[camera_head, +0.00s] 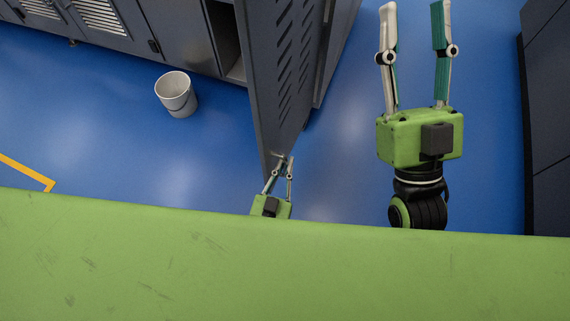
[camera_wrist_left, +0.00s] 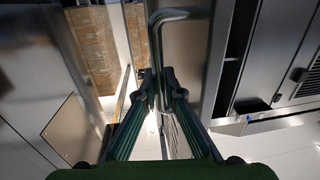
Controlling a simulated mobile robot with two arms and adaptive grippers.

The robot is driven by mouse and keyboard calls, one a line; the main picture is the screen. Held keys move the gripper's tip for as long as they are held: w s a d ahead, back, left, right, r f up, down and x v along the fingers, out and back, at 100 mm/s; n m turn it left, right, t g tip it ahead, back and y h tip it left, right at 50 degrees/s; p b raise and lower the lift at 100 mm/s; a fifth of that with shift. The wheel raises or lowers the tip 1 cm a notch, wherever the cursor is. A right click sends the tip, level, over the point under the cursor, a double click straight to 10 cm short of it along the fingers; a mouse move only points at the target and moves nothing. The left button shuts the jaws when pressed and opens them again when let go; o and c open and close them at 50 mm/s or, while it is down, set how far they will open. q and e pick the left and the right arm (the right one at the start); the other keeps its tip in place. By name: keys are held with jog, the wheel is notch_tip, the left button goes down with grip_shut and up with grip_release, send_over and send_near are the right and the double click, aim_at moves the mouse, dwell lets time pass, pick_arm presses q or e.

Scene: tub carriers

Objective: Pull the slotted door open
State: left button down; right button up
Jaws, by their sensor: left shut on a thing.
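The slotted door (camera_head: 283,70) is a dark grey panel with rows of slots. It stands swung out from the lockers, nearly edge-on in the head view. My left gripper (camera_head: 283,160) is at the door's near lower edge in that view, partly hidden by my green body. In the left wrist view, a bent metal bar handle (camera_wrist_left: 156,38) runs down between the fingertips, and my left gripper (camera_wrist_left: 160,80) is shut on it. My right gripper (camera_head: 415,8) is open and empty, well to the right of the door.
Grey lockers (camera_head: 115,22) line the back, with an open dark compartment (camera_head: 227,38) left of the door. A white bucket (camera_head: 176,95) stands on the blue floor left of the door. A dark cabinet (camera_head: 547,110) stands at the right edge. Floor between door and cabinet looks clear.

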pick_arm(q)
jog(key=c, duration=2.4)
grip_release()
pick_arm(e)
jog(key=shift+y, duration=0.3)
